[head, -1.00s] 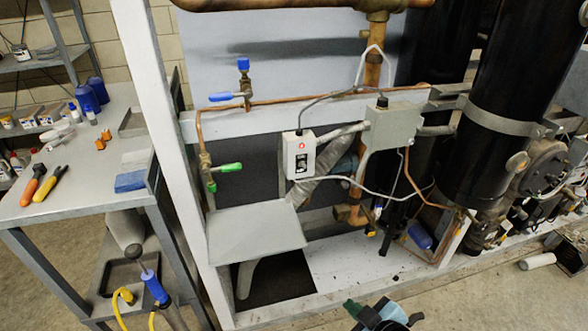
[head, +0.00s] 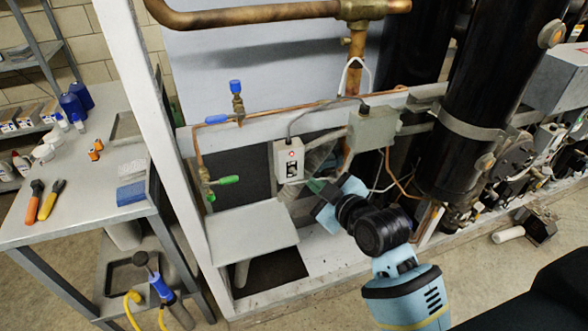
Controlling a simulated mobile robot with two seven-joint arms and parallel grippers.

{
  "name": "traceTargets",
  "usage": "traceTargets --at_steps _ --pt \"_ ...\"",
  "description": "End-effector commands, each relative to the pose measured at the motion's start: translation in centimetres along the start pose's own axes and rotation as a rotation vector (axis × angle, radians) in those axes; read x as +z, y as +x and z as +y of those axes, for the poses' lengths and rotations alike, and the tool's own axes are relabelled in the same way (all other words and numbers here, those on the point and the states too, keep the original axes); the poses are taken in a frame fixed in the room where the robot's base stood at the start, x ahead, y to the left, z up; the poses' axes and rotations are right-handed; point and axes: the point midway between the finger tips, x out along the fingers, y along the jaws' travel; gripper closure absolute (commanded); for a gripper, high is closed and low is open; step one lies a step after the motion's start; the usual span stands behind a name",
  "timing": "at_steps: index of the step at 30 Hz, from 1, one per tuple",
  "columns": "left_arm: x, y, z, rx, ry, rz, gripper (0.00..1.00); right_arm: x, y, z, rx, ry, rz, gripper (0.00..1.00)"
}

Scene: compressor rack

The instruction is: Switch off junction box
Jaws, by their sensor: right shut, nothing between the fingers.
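The junction box (head: 289,160) is a small light-grey box with a red mark and a dark switch (head: 292,170) on its front. It hangs on the white rack beam in the middle of the head view. My right gripper (head: 311,187) is just right of and below the box's lower right corner. Its fingers look shut and empty. I cannot tell whether they touch the box. The right arm hides part of the pipes behind it. My left gripper does not show.
A larger grey box (head: 374,127) with cables sits right of the junction box. Valves with blue (head: 217,119) and green (head: 228,180) handles are to the left. A grey plate (head: 240,233) lies below. A workbench with tools (head: 88,205) stands at the left. Black cylinders are at the right.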

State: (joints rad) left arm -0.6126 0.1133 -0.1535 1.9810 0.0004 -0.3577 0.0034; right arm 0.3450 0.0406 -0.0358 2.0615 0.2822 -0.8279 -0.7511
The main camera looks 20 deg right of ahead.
Motion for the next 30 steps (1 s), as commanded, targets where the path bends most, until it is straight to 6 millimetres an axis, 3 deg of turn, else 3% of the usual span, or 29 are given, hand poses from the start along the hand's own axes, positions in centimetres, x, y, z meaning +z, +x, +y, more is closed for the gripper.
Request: traceTargets --at_steps 5,19,30 --pt "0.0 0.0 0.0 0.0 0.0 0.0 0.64 0.0 1.2 0.0 0.0 0.001 0.0 1.0" --pt "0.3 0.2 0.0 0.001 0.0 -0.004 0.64 0.0 8.2 0.0 0.0 0.002 0.0 1.0" --pt "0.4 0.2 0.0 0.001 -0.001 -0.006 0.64 -0.1 9.9 0.0 0.001 0.001 0.002 1.0"
